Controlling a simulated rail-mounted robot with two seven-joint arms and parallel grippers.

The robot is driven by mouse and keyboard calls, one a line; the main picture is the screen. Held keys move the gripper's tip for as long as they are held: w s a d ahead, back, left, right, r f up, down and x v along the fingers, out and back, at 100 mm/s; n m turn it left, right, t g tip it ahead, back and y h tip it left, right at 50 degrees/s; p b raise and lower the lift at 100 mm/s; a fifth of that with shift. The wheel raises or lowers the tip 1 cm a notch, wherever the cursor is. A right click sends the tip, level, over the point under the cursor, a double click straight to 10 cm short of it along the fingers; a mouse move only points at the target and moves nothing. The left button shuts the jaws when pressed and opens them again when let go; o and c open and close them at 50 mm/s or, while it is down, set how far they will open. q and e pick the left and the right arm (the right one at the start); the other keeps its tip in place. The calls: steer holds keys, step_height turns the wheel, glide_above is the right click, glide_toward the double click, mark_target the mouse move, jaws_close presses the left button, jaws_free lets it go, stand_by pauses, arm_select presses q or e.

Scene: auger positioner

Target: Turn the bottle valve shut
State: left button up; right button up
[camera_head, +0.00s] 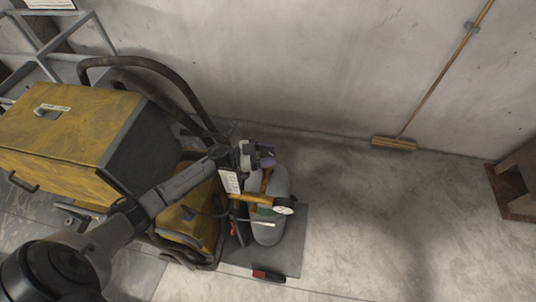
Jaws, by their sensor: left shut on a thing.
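A grey gas bottle (267,232) stands on a dark plate beside the yellow machine, with a yellow-orange bracket across it and a round white-faced gauge (284,207) at its front. My left gripper (264,156) is at the bottle's upper end, shut on what looks like the bottle valve. The fingers mostly hide the valve, so its turn position cannot be told. My right gripper is not in view.
A large yellow machine box (60,135) with a black tubular handle fills the left. A red-and-black object (268,275) lies at the plate's front edge. A broom (394,143) leans on the back wall. The floor at right is mostly clear.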

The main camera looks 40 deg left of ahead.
arm_select(q)
steer(key=shift+w+a+f+m+g+h+b, duration=0.15)
steer(key=shift+m+g+h+b, duration=0.2)
steer(key=shift+m+g+h, duration=0.2)
steer(key=m+g+h+b, duration=0.1)
steer(key=m+g+b, duration=0.2)
steer(key=g+b, duration=0.1)
steer(key=m+g+h+b, duration=0.2)
steer(key=m+g+b, duration=0.1)
steer(key=g+b, duration=0.1)
steer(key=m+g+h+b, duration=0.1)
steer(key=m+g+b, duration=0.2)
steer(key=g+b, duration=0.2)
steer(key=shift+h, duration=0.35)
steer(key=shift+m+g+b, duration=1.25)
steer(key=shift+g+b, duration=0.15)
steer(key=shift+g, duration=0.65)
steer(key=shift+r, duration=0.2)
steer(key=o, duration=0.9)
